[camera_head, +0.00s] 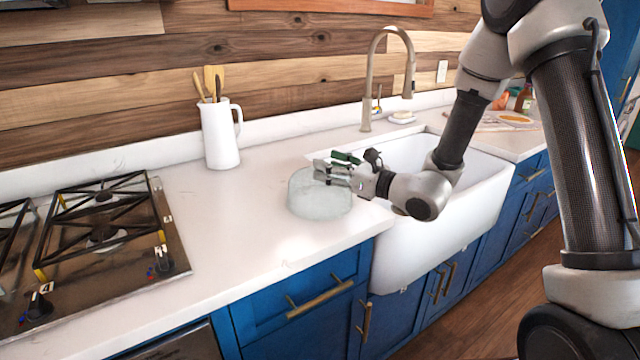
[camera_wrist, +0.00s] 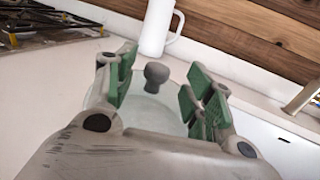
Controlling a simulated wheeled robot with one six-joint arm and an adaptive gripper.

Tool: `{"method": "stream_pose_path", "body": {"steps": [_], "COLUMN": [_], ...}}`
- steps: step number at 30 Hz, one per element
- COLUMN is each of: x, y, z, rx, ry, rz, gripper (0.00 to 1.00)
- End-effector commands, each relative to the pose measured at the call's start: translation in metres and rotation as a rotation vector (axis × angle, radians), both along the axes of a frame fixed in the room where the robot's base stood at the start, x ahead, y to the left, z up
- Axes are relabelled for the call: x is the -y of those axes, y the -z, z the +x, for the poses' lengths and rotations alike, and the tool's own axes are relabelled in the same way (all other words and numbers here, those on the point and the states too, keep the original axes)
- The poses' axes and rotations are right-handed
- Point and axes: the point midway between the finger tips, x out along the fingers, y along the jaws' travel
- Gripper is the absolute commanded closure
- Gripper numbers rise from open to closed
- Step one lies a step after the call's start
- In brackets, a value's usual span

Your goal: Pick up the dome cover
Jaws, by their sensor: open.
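The dome cover (camera_head: 318,200) is a pale, see-through cover on the white counter, just left of the sink. In the wrist view the dome cover (camera_wrist: 150,115) has a grey rounded knob (camera_wrist: 156,76) on top. My gripper (camera_head: 332,168) is at the top of the cover in the head view. In the wrist view my gripper (camera_wrist: 158,92) is open, with green-padded fingers on the left and right of the knob and gaps on both sides. The knob is hidden behind the fingers in the head view. The lower cover is partly hidden by my gripper in the wrist view.
A white pitcher (camera_head: 220,135) with utensils stands behind and left of the cover. A gas stove (camera_head: 101,235) is at left. The white sink (camera_head: 415,240) with a tall faucet (camera_head: 367,90) is at right. Counter between stove and cover is clear.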

Motion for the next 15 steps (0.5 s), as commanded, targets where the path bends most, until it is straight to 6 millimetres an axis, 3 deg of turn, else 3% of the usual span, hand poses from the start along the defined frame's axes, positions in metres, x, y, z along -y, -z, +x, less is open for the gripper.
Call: {"method": "stream_pose_path", "body": {"steps": [6, 13, 15], "x": [-0.028, -0.03, -0.03], "y": [0.0, 0.0, 0.0], "z": [0.018, 0.021, 0.021], "rx": [0.0, 0.0, 0.0], "ry": [-0.004, -0.001, -0.002], "rz": [-0.002, -0.001, -0.001], "gripper": [0.47, 0.47, 0.6]}}
